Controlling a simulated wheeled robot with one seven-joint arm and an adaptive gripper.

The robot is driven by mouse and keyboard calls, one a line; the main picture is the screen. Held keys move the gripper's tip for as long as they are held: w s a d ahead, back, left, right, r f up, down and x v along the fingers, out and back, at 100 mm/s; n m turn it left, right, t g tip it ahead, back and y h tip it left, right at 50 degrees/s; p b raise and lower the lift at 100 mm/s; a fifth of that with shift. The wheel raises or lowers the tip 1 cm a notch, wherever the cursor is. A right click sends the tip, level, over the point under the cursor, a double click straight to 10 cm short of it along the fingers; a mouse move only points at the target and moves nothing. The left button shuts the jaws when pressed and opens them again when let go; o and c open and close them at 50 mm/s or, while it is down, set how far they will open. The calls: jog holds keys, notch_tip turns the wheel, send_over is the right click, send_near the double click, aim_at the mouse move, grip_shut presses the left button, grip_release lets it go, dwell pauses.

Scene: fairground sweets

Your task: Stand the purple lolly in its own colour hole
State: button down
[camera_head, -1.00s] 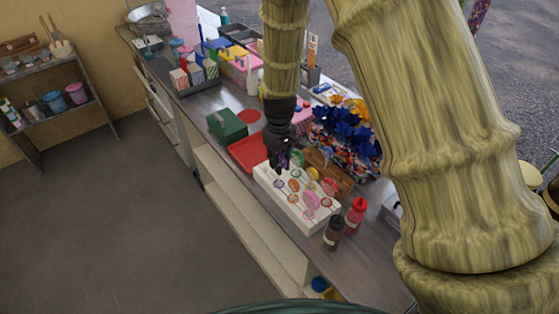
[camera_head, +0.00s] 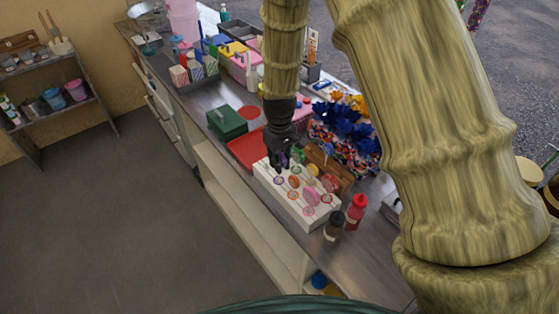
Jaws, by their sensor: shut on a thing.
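The white lolly stand (camera_head: 291,207) lies on the counter, with coloured rings marking holes in its top. Several lollies show over or near it, among them a pink one (camera_head: 311,196), a green one (camera_head: 298,156) and a red one (camera_head: 330,183). My gripper (camera_head: 279,165) points down at the stand's far left end, shut on the purple lolly (camera_head: 285,158). Only a small dark purple patch of the lolly shows between the fingers. Its stick and the hole beneath it are hidden, so I cannot tell whether it is in a hole.
A red tray (camera_head: 246,151) and a green box (camera_head: 227,123) lie behind the stand. A brown wooden box (camera_head: 340,175) is on its right. A red bottle (camera_head: 356,211) and a dark bottle (camera_head: 334,227) stand near its front end. Bare counter lies in front of the bottles.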

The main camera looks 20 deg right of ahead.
aim_at(279, 153)
jog(key=shift+f+b, duration=0.5)
jog(key=shift+f, duration=0.6)
jog(key=c, duration=0.8)
grip_release()
jog(key=shift+r+p, duration=3.3)
jog(key=shift+r, duration=1.2)
